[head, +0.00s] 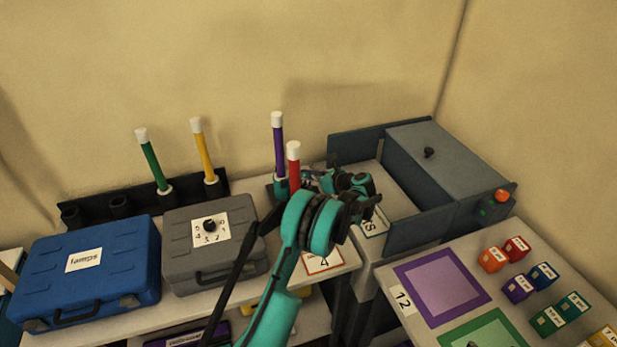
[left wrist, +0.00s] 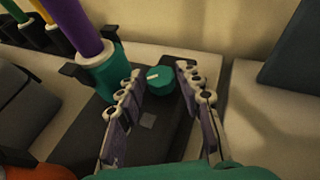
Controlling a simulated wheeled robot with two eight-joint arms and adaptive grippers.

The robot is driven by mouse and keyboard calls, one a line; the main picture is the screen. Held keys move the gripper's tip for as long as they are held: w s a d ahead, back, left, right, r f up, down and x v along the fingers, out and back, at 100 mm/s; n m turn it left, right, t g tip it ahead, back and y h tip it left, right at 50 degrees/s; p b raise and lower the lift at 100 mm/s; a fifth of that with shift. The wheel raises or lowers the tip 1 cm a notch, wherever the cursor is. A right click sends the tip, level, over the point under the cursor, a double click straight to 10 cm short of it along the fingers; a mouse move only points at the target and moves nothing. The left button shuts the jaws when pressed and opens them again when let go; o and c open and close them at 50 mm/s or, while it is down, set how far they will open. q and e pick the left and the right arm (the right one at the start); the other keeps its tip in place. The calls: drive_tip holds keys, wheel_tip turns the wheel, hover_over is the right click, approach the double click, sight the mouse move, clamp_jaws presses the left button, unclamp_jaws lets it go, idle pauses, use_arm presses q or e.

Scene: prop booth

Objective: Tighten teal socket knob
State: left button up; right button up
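The teal socket (left wrist: 108,80) holds an upright purple stick with a white cap (head: 277,135). In the left wrist view, the teal knob (left wrist: 160,81) with a white mark sits on a dark base right of the socket. My left gripper (left wrist: 160,70) is open, one finger on each side of the knob, with small gaps visible. In the head view, my left gripper (head: 318,181) is at the back of the table beside the sockets; it and my arm hide the knob there. My right gripper is not in view.
A red stick (head: 293,165) stands close to my left gripper. Yellow (head: 203,150) and green (head: 151,160) sticks stand further left. Blue (head: 100,262) and grey (head: 180,230) cases lie in front. A dark grey box (head: 455,160) stands right, against the wall.

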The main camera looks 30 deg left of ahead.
use_arm(q)
clamp_jaws()
drive_tip(key=shift+t, duration=0.3)
drive_tip(key=m+t+h, duration=0.1)
drive_tip(key=m+t, duration=0.1)
drive_tip(key=m+t+b, duration=0.1)
drive_tip(key=m, duration=0.1)
drive_tip(key=shift+s+a+t+h, duration=0.2)
drive_tip(key=shift+s+t+h, duration=0.15)
drive_tip(key=shift+t+h, duration=0.05)
drive_tip(key=shift+s+a+m+t+h+b, duration=0.1)
drive_tip(key=shift+m+t+h+b, duration=0.25)
drive_tip(key=shift+m+t+h, duration=1)
drive_tip(key=shift+m+t, duration=0.25)
drive_tip(key=shift+m, duration=0.2)
drive_tip(key=o, duration=0.6)
unclamp_jaws()
